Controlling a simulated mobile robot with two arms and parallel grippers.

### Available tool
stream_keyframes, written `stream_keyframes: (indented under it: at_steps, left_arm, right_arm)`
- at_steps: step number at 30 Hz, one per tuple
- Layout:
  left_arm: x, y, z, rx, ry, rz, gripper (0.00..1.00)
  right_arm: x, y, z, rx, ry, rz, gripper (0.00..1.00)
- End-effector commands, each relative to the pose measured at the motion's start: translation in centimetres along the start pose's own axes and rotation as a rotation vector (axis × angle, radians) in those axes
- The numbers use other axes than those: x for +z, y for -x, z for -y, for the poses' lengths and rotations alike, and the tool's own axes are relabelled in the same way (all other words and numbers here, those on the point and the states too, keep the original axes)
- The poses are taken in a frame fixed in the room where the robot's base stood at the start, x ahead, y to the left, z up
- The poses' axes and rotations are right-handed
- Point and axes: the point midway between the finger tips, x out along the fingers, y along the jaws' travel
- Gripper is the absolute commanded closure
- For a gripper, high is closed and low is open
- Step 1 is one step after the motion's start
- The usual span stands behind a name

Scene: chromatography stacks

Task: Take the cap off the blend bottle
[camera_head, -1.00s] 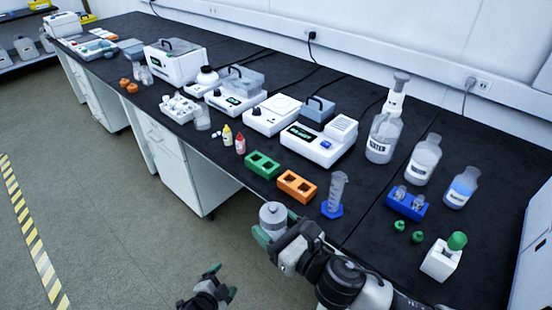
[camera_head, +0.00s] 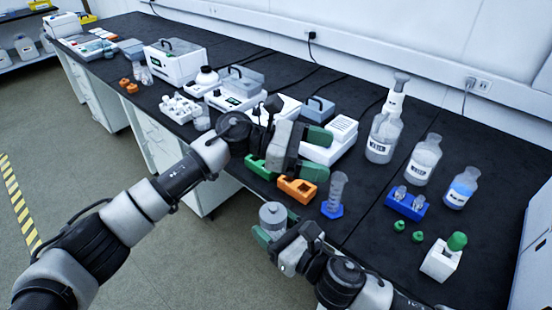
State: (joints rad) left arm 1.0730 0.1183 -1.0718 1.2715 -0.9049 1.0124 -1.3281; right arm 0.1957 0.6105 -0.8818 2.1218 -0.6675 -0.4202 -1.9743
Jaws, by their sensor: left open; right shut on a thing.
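My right gripper (camera_head: 275,228), at the front edge of the bench, is shut around a bottle with a wide round grey top (camera_head: 272,213). The bottle is upright. No label shows on it, so I take it to be the blend bottle without being able to confirm that. The top is on it. My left gripper (camera_head: 316,155) is open and empty, with its green fingertips pointing right.
The orange block (camera_head: 297,190) and blue-footed cylinder (camera_head: 336,195) stand near both grippers. Wash and water bottles (camera_head: 381,140) (camera_head: 424,160) stand at the back right. A blue rack (camera_head: 406,206), small green caps (camera_head: 417,237) and a white holder (camera_head: 440,262) are at the right.

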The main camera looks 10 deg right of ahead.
Motion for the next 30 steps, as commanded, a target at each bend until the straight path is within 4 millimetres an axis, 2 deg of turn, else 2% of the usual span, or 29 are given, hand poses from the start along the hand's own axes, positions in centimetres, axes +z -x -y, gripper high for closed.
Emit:
stream_keyframes:
  at_steps: [1,5,9,12,18,22,26,30]
  left_arm:
    - [1.5,-0.6,1.4,-0.097,-0.169,-0.110,0.16]
    - [3.0,-0.7,4.7,-0.363,-0.557,-0.380,0.16]
    - [3.3,1.2,6.9,-0.662,-0.884,-0.656,0.16]
    - [3.6,3.3,7.6,-0.854,-1.035,-0.819,0.16]
    - [4.4,6.3,8.0,-1.102,-1.170,-1.013,0.16]
    - [4.2,7.0,8.1,-1.155,-1.190,-1.050,0.16]
    - [2.8,6.8,8.3,-1.161,-1.190,-1.050,0.16]
    - [0.3,6.5,8.6,-1.159,-1.189,-1.048,0.16]
  right_arm:
    - [0.1,0.0,0.0,0.000,0.000,0.001,0.84]
    - [0.0,0.0,0.0,0.000,0.000,0.001,0.84]
    - [0.0,0.0,0.0,0.000,0.000,0.001,0.84]
    - [0.0,0.0,0.0,0.000,0.000,0.001,0.84]
    - [0.0,0.0,0.0,0.000,0.000,0.001,0.84]
    - [0.0,0.0,0.0,0.000,0.000,0.001,0.84]
    - [0.0,0.0,0.0,0.000,0.000,0.001,0.84]
    - [0.0,0.0,0.0,0.000,0.000,0.001,0.84]
